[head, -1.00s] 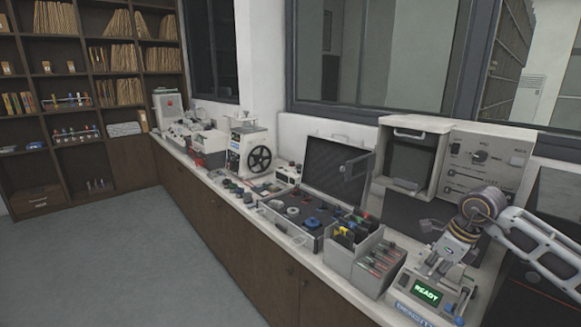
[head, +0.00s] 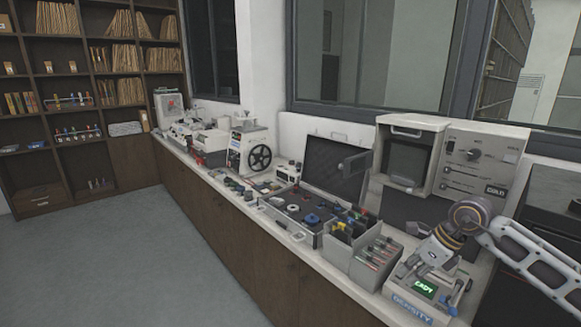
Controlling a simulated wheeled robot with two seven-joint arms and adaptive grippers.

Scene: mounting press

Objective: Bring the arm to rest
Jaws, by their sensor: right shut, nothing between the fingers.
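My right arm comes in from the right edge. Its gripper (head: 416,262) points down and to the left, above the back of the density meter (head: 428,310) with the green lit display. The gripper is shut with nothing in it. I cannot tell whether the fingertips touch the meter. My left gripper is not in the head view.
Left of the meter stand a grey bin (head: 371,263) of tools and a flat deck with reels (head: 297,215). Behind is a box-shaped unit with a control panel (head: 478,165). A press with a black handwheel (head: 260,158) stands farther left. The floor (head: 120,260) is clear.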

